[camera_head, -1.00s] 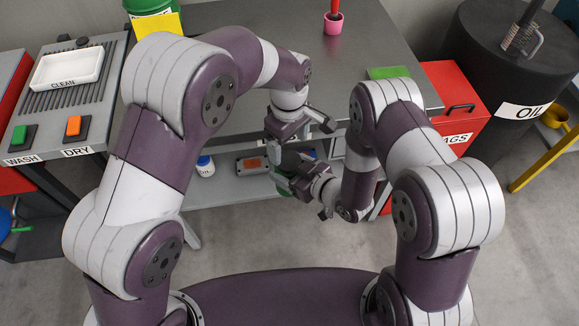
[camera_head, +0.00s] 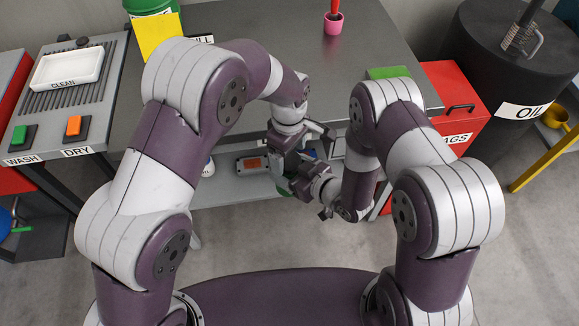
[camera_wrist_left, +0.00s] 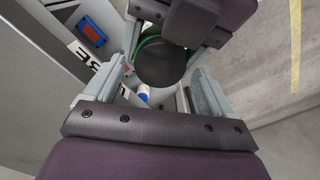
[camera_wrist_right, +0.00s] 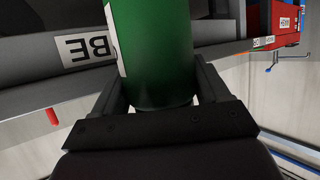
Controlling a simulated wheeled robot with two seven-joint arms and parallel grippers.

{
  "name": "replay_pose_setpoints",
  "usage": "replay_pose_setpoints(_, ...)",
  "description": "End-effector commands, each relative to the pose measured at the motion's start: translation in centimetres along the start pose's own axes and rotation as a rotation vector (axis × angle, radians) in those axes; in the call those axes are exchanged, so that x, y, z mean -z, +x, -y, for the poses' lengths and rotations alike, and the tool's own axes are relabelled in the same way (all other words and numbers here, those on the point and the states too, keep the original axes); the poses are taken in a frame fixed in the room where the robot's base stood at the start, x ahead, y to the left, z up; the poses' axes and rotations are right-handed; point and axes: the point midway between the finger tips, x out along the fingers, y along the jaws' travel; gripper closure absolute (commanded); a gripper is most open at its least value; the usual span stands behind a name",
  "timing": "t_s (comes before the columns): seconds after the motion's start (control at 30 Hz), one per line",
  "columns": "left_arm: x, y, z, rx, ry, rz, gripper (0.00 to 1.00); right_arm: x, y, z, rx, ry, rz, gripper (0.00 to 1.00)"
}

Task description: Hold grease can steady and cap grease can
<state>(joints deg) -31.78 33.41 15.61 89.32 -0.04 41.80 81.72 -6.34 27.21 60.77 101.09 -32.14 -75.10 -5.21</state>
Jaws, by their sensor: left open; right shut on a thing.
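The green grease can (camera_wrist_right: 152,55) stands between the fingers of my right gripper (camera_wrist_right: 155,95), which is shut on it. In the left wrist view, the can's green rim (camera_wrist_left: 147,42) surrounds a dark round top (camera_wrist_left: 160,66). I cannot tell whether that is a cap or the dark open mouth. My left gripper (camera_wrist_left: 158,75) is open, its two fingers on either side of the dark top in that view. In the head view, my left gripper (camera_head: 300,152) is just above my right gripper (camera_head: 291,178), and the can is mostly hidden.
Behind the grippers is a grey workbench (camera_head: 290,45) with a lower shelf (camera_head: 232,187). A red cabinet (camera_head: 452,95) and an oil drum (camera_head: 500,75) stand right. Floor in front is clear.

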Motion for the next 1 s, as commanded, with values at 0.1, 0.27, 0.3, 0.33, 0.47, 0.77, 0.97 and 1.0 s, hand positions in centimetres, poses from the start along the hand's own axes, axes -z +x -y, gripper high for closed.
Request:
replay_pose_setpoints(0.1,0.00,0.79,0.01,0.000,0.000,0.000,0.16,0.08,0.01,-0.02,0.000,-0.001,-0.002,1.00)
replay_pose_setpoints(0.27,0.00,1.02,0.00,0.000,0.000,0.000,0.16,0.07,0.01,-0.02,0.000,-0.001,-0.002,1.00)
replay_pose_setpoints(0.3,0.00,1.01,0.00,-0.001,0.000,0.000,0.16,0.07,0.01,-0.02,0.000,-0.001,-0.002,1.00)
replay_pose_setpoints(0.33,0.00,1.01,0.00,-0.001,0.000,0.000,0.16,0.07,0.01,-0.02,0.000,-0.001,-0.002,1.00)
replay_pose_setpoints(0.47,0.00,0.99,-0.01,-0.001,0.000,0.000,0.32,0.07,0.01,-0.02,0.000,-0.001,-0.002,1.00)
replay_pose_setpoints(0.77,0.00,0.96,-0.03,-0.002,0.007,0.000,0.75,0.06,0.01,0.00,0.000,-0.001,-0.002,1.00)
replay_pose_setpoints(0.97,0.00,0.96,-0.03,-0.002,0.007,0.000,0.09,0.06,0.01,0.00,0.000,-0.001,-0.002,1.00)
replay_pose_setpoints(1.0,0.00,0.96,-0.03,-0.002,0.007,0.000,0.09,0.06,0.01,0.00,0.000,-0.001,-0.002,1.00)
